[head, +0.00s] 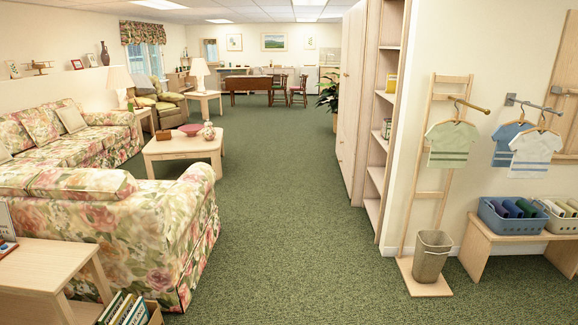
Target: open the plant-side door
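A tall pale wood cabinet (352,110) stands right of the middle in the head view, seen at a steep angle. Its door fronts face left toward the open carpet and look closed. A green potted plant (329,92) stands at the far end of the cabinet, so the plant-side door is the farther one. The seam between the doors and the handles are too small to make out clearly. Neither of my grippers shows in the head view.
An open shelf unit (376,180) stands at the cabinet's near end. Green carpet (270,210) lies clear up to the cabinet. A floral sofa (150,230) and coffee table (185,150) stand left. A ladder rack (408,235) and bench (480,245) stand right.

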